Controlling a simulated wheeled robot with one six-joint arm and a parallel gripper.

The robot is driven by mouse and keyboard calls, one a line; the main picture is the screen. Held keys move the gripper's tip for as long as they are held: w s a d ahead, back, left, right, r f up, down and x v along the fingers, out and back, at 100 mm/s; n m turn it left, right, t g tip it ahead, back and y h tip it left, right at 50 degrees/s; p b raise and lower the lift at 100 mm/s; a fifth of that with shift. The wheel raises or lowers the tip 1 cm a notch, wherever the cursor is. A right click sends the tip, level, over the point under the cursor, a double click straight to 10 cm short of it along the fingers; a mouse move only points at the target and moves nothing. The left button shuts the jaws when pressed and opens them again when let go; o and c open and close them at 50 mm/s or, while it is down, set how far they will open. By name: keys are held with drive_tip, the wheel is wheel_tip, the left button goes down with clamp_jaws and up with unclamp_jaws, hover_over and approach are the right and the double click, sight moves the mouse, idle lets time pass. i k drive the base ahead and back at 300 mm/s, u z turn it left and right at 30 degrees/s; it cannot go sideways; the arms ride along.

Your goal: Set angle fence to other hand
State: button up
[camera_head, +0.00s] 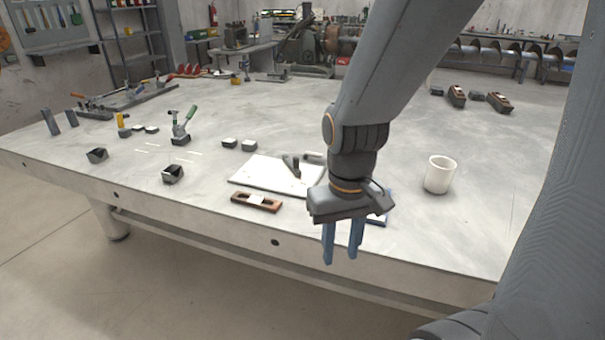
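My gripper (342,250) hangs with its two blue fingers pointing down, spread apart and empty. It shows over the table's front edge, just right of the white board. The white board (262,174) lies flat on the table with a small dark angled piece (291,165) at its back right. This piece may be the angle fence, but it is too small to be sure. A dark grey bar (313,157) lies beside it, partly hidden by my arm. A blue-edged item (378,220) shows partly behind my gripper.
A brown level-like block (256,202) lies in front of the board. A white cup (439,174) stands at the right. A green-handled clamp (182,127) and several small dark blocks stand at the left. The table's right middle is mostly clear.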

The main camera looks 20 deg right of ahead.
sight(294, 165)
drive_tip(key=u, duration=0.6)
drive_tip(key=i, duration=1.05)
drive_tip(key=z, duration=0.65)
